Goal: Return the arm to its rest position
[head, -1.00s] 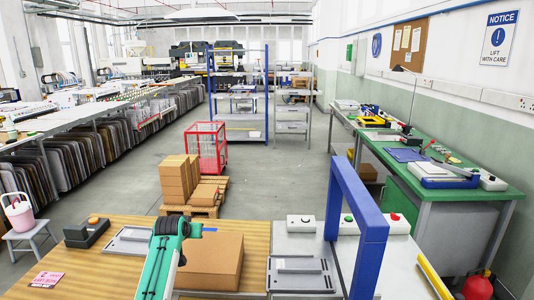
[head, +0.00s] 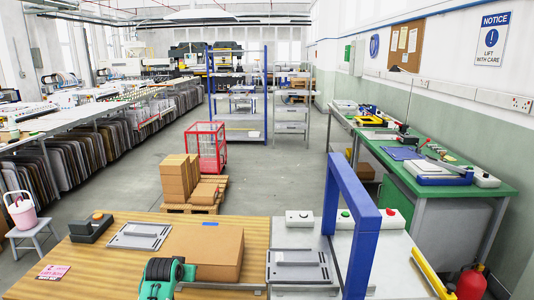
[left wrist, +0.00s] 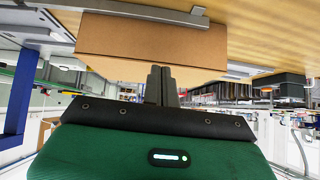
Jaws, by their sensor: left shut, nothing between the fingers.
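My left arm (head: 160,282), green with a black joint, shows at the bottom edge of the head view, in front of the wooden table. Its fingers are hidden there. In the left wrist view, which is upside down, my left gripper (left wrist: 162,84) is shut with its two dark fingers together and nothing between them. The fingers point toward the brown cardboard box (left wrist: 150,42); I cannot tell the exact gap. In the head view the same box (head: 215,252) rests on the table just right of and beyond the arm. My right gripper is not in view.
The wooden table (head: 105,262) also holds a grey flat frame (head: 140,236) and a dark block with an orange button (head: 91,227). To the right stand a blue gantry (head: 362,235), a grey plate (head: 298,257) and button boxes. The table's left part is mostly clear.

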